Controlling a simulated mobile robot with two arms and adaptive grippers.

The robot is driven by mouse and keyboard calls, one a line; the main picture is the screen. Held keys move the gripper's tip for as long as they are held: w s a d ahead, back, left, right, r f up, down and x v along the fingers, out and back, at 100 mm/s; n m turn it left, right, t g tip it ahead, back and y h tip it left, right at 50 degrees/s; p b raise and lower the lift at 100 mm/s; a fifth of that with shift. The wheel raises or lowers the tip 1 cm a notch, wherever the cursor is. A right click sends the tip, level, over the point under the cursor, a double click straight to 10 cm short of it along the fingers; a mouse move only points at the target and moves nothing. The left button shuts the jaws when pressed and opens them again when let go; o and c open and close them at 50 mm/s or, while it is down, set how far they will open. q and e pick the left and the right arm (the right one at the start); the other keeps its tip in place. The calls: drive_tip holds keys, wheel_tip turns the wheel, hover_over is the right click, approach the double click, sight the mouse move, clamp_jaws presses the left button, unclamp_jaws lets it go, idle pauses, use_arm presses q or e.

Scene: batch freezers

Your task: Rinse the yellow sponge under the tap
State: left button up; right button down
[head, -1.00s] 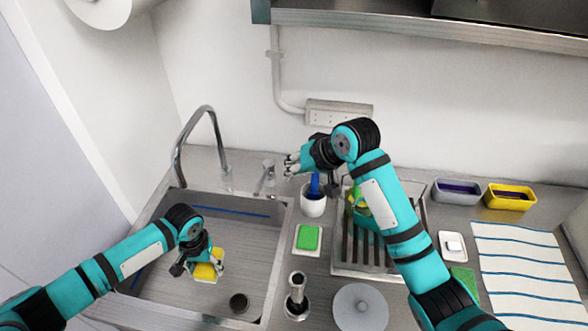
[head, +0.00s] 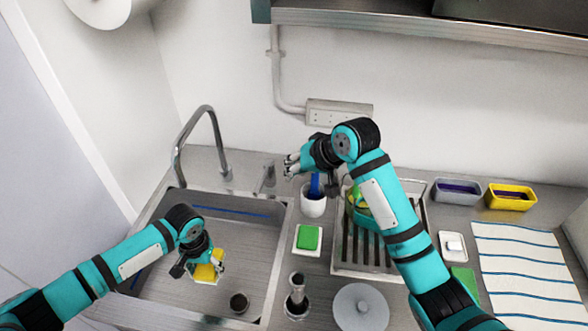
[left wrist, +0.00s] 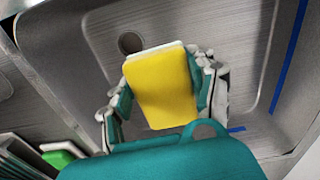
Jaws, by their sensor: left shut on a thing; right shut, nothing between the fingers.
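The yellow sponge (head: 205,271) is held over the sink basin (head: 245,235). My left gripper (head: 203,265) is shut on it, with a finger on each side in the left wrist view. There the sponge (left wrist: 160,90) shows a broad yellow face and a pale edge. The tap (head: 208,112) arches over the back left of the sink. Its spout end is behind and left of the sponge, and I see no clear water stream. The tap lever (head: 266,176) stands right of the spout's base. My right gripper (head: 290,165) is shut and empty, just right of the lever.
The drain hole (head: 239,303) is near the sink's front. Right of the sink stand a white cup with a blue-handled brush (head: 313,203), a green sponge on a white dish (head: 308,238), and a drying rack (head: 345,255) partly under my right arm.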

use_arm(q)
drive_tip(key=s+d+r, duration=0.2)
drive_tip(key=s+r, duration=0.1)
drive_tip(key=shift+s+d+r, duration=0.2)
drive_tip(key=shift+s, duration=0.05)
drive_tip(key=shift+s+f, duration=0.1)
idle(1.5)
